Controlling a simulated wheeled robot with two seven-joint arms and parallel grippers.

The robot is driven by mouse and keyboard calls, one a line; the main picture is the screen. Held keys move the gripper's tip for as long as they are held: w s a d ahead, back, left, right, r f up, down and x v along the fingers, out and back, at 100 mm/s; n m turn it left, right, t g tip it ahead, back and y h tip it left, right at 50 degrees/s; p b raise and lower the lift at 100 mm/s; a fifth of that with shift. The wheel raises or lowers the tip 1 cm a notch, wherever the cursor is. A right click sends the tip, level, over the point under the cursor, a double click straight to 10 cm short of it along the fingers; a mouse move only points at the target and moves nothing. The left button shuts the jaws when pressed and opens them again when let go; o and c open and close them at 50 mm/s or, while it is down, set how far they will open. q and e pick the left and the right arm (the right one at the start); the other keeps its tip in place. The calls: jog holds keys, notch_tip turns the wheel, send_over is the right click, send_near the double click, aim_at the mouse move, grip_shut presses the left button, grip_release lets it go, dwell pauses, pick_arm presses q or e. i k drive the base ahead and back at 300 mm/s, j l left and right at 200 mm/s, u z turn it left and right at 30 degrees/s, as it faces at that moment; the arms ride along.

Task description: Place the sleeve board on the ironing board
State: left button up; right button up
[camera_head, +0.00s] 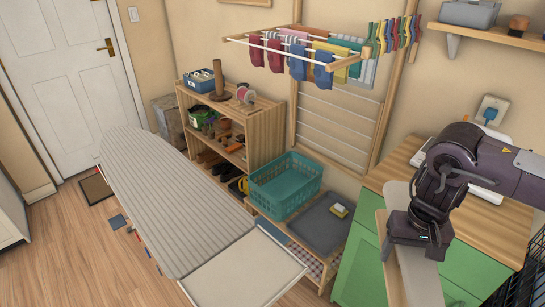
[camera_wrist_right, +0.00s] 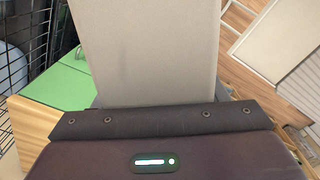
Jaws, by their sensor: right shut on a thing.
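The sleeve board (camera_head: 418,278) is a long pale grey padded board on the right of the head view, above the green cabinet. My right gripper (camera_head: 405,238) is shut on it, and hides part of its middle. In the right wrist view the sleeve board (camera_wrist_right: 145,50) stretches straight out from the jaws (camera_wrist_right: 155,105). The ironing board (camera_head: 180,205) has a grey striped cover and lies long across the left and middle. Its pale flat end panel (camera_head: 245,272) is nearest me. The ironing board's top looks empty, and the sleeve board is apart from it. My left gripper is not in view.
The green cabinet (camera_head: 358,265) with a wooden top stands under my right arm. A teal basket (camera_head: 284,184) and a low bench with a grey cushion (camera_head: 322,224) lie between cabinet and ironing board. A filled wooden shelf (camera_head: 264,135) and drying rack (camera_head: 300,52) stand behind.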

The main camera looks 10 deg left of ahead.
aim_at(172, 188)
jog(key=k+j, duration=0.1)
jog(key=j, duration=2.2)
jog(key=i+j, duration=1.2)
jog(key=j, duration=0.1)
